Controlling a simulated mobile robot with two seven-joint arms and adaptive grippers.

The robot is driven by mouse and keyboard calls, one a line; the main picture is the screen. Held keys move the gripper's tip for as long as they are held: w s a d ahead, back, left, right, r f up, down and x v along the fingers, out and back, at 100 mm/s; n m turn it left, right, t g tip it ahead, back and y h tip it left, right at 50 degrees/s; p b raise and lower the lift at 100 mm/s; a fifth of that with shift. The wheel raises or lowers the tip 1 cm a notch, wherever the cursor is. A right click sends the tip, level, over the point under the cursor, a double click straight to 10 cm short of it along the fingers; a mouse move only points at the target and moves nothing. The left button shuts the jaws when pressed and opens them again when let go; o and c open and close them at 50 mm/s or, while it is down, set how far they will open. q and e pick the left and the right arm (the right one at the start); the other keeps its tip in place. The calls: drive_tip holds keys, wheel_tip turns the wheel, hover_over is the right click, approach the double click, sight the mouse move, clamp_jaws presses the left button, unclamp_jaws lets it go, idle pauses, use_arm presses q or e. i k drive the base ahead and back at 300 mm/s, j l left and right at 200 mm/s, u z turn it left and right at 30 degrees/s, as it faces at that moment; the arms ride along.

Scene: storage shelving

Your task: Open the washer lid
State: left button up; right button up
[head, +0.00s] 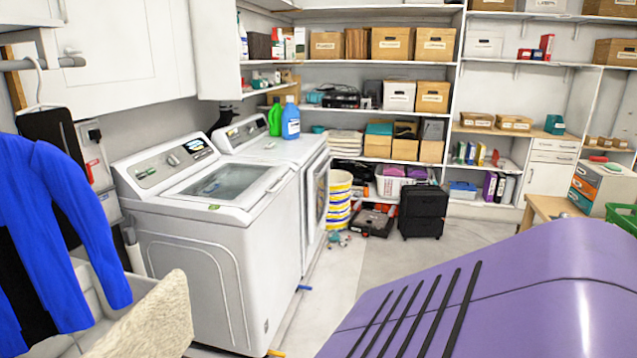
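The white top-loading washer (205,255) stands against the left wall, angled in the picture. Its lid (228,183), with a dark glass window, lies shut flat on top. The control panel (165,163), with a knob and a small lit screen, rises behind the lid. Neither of my grippers shows in this view, so nothing of mine is seen at the lid.
A white dryer (316,185) stands beside the washer, with green (275,117) and blue (291,120) bottles on top. Blue clothing (60,215) hangs at left above a basket (150,315). Open floor (335,270) lies right of the machines.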

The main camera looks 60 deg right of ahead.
sight(246, 200)
drive_tip(key=l+z, duration=0.1)
drive_tip(key=z, duration=1.7)
drive_tip(key=i+l+u, duration=0.35)
drive_tip(key=i+l, duration=1.5)
drive_tip(key=i, duration=0.05)
